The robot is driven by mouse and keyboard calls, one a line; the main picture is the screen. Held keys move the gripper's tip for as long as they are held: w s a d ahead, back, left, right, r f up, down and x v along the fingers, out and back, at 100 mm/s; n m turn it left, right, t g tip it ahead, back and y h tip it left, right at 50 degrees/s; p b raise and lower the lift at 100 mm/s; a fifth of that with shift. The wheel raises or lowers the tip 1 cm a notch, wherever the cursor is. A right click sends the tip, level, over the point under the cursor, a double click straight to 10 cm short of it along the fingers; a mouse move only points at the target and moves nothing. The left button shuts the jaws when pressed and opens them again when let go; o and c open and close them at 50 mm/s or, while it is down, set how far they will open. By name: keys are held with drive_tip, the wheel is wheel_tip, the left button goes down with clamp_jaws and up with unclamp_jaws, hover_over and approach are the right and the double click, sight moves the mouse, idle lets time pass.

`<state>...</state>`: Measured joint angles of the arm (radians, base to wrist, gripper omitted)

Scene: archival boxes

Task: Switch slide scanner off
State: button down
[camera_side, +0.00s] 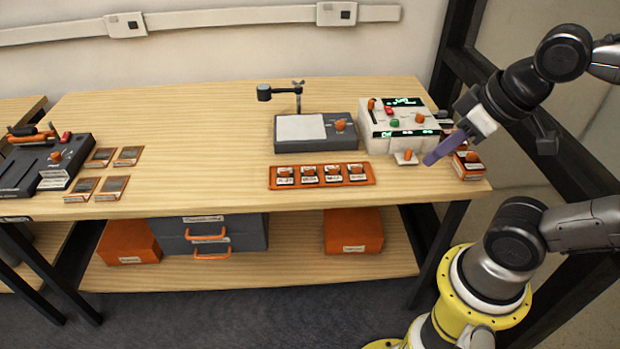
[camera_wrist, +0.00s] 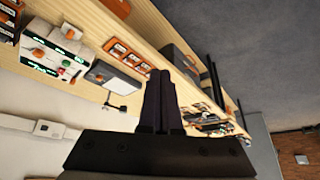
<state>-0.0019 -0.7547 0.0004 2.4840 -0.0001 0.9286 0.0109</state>
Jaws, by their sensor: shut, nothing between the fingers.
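No readable label marks the slide scanner, so I cannot tell for sure which machine it is. A white unit (camera_side: 385,144) with green displays, an orange-topped lever and red and green buttons stands at the right of the bench; it also shows at upper left in the wrist view (camera_wrist: 50,45). A dark grey machine (camera_side: 20,172) with an orange knob and a red button sits at the far left beside several brown slides (camera_side: 115,184). Switch positions are too small to read. My gripper (camera_side: 430,159) is shut and empty, in front of the white unit's right side; its fingers fill the middle of the wrist view (camera_wrist: 158,75).
A grey light-panel device (camera_side: 290,146) with a post stands mid-bench. An orange tray (camera_side: 320,184) of several labelled pieces lies before it. A small orange-and-white box (camera_side: 470,172) stands at the right edge, near my gripper. The bench's left middle (camera_side: 200,130) is clear.

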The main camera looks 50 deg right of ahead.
drive_tip(key=shift+w+f, duration=0.1)
drive_tip(key=shift+f, duration=0.15)
